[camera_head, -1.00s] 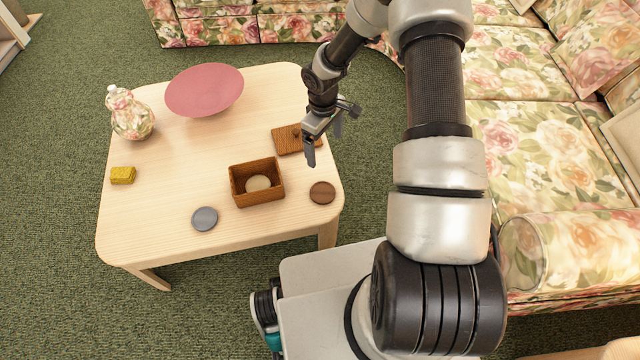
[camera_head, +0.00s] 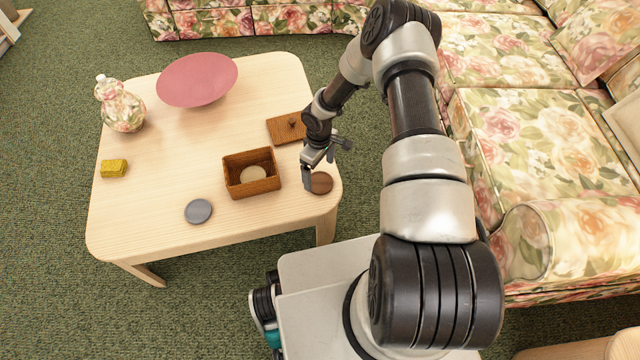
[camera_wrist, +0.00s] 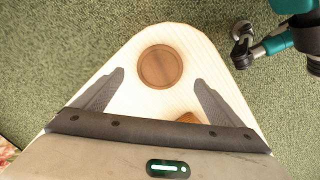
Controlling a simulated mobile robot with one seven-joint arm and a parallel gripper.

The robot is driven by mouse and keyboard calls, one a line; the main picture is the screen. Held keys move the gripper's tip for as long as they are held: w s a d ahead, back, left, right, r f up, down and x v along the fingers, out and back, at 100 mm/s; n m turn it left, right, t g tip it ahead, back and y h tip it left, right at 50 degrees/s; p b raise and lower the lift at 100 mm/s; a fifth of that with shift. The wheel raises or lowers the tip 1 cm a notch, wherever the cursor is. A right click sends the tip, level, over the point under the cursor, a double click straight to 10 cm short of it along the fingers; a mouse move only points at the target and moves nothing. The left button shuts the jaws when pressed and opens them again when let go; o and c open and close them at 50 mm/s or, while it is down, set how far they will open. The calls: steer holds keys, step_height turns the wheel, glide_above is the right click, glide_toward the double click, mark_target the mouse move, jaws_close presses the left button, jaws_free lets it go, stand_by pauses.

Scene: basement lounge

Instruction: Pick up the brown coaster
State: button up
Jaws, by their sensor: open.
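The brown coaster (camera_head: 321,183) is a round, flat disc lying on the light wood table near its front right corner. In the wrist view the coaster (camera_wrist: 160,66) lies whole and in plain sight, ahead of and roughly between my fingertips. My gripper (camera_head: 318,176) is at the coaster in the head view and covers part of its left edge. In the wrist view my gripper (camera_wrist: 158,76) has its two fingers wide apart with nothing between them. Its exact height over the coaster is hard to tell.
On the table (camera_head: 150,210), an open wooden box (camera_head: 251,187) holding a pale disc stands left of the coaster. Its knobbed lid (camera_head: 284,130) lies behind. Sofas (camera_head: 520,130) stand right.

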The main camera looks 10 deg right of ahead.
mark_target(322, 183)
steer(key=f, duration=0.1)
steer(key=f+b, duration=0.1)
steer(key=f, duration=0.3)
steer(key=shift+s+d, duration=0.3)
steer(key=shift+d, duration=0.05)
